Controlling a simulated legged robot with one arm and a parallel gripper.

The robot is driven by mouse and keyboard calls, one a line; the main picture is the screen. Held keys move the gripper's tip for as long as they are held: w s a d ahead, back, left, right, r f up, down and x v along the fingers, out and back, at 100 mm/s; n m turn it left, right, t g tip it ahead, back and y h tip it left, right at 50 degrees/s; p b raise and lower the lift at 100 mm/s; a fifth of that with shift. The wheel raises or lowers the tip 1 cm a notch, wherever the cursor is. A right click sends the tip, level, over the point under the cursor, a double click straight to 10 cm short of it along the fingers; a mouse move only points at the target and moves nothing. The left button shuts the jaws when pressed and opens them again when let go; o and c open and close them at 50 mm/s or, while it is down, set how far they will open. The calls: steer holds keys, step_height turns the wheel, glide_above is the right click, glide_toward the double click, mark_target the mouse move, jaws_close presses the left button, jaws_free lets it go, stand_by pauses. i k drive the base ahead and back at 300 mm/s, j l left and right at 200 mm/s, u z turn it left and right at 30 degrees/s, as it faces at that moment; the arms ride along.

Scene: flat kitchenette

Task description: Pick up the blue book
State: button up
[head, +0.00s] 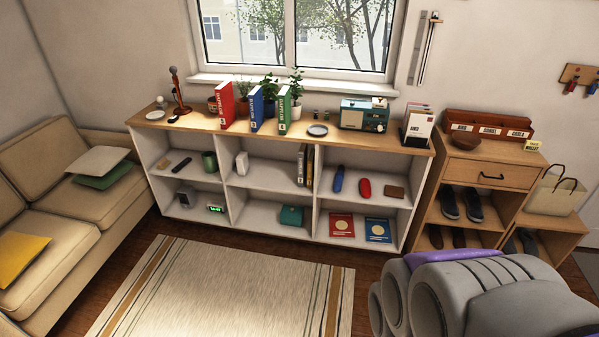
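A blue book (256,109) stands upright on the wooden top of the long white shelf unit (285,241), below the window. A red book (226,105) stands to its left and a green book (284,110) to its right, with gaps between them. A flat blue booklet (378,230) leans in the lower right compartment beside a red one (342,226). My arm shows as grey and purple parts at the lower right, well away from the blue book. My gripper's fingers are not visible.
Potted plants (270,95) stand behind the books. A grey dish (317,130) and a radio (364,115) are to their right. A sofa (60,200) is at left, a shoe cabinet (490,175) at right. The rug (225,290) before the shelf is clear.

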mark_target(256, 96)
steer(key=i, duration=0.5)
steer(key=i+j+z, duration=0.15)
steer(key=i, duration=0.9)
steer(key=i+j+z, duration=0.15)
steer(key=i, duration=0.35)
steer(key=i+j, duration=0.2)
steer(key=i, duration=0.3)
steer(key=l+z, duration=0.05)
